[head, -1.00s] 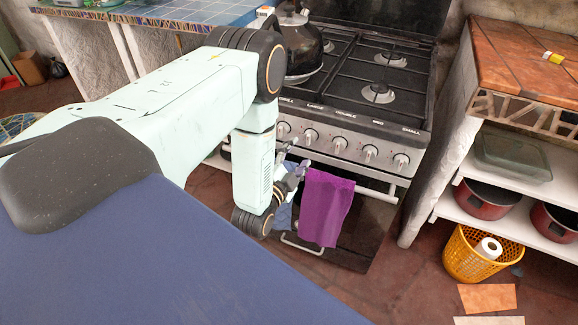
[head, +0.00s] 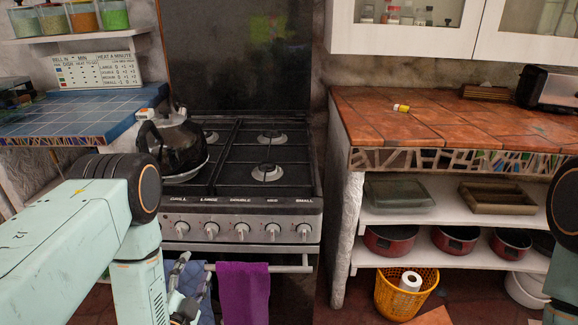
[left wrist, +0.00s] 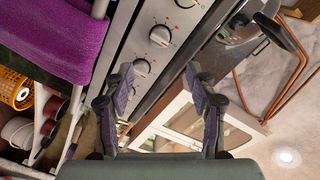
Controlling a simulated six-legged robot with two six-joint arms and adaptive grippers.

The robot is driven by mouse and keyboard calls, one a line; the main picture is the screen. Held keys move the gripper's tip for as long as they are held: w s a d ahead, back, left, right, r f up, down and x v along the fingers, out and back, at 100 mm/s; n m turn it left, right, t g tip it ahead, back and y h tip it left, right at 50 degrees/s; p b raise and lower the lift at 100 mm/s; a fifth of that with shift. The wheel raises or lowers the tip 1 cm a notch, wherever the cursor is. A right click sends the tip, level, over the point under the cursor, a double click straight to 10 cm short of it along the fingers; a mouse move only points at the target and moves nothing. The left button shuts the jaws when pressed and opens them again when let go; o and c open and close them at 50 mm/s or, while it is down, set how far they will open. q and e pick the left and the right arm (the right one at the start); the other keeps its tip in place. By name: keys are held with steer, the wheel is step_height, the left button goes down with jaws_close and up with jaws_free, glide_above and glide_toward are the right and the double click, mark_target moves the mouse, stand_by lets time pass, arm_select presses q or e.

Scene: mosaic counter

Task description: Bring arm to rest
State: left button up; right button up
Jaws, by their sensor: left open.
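My left arm comes in from the left in the head view and bends down in front of the stove (head: 240,205). My left gripper (head: 184,302) is low in that view, in front of the oven, beside the blue cloth (head: 205,300) and left of the purple towel (head: 243,292). The arm partly hides it there. In the left wrist view the left gripper (left wrist: 158,88) has its two fingers apart, with nothing between them. The stove knobs (left wrist: 160,36) and the purple towel (left wrist: 55,40) show beyond it. A piece of my right arm shows at the right edge; its gripper is out of view.
A black kettle (head: 176,140) stands on the stove's left side. A tiled counter (head: 450,128) is on the right, with pots and a yellow basket (head: 403,296) below it. A blue tiled counter (head: 70,120) is on the left. The towels hang from the oven handle (head: 288,268).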

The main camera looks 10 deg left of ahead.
arm_select(q)
steer(key=s+d+f+n+g+h, duration=0.3)
steer(key=s+d+f+n+g, duration=0.2)
steer(key=s+f+n+g, duration=0.55)
steer(key=s+d+g, duration=0.2)
steer(key=s+g, duration=0.1)
steer(key=s, duration=0.6)
steer(key=s+d+m+g, duration=0.1)
steer(key=s+d+g, duration=0.2)
steer(key=s, duration=0.6)
steer(key=shift+d+r+h, duration=0.2)
steer(key=shift+d+h, duration=0.1)
steer(key=shift+d, duration=0.05)
steer(key=shift+g, duration=0.25)
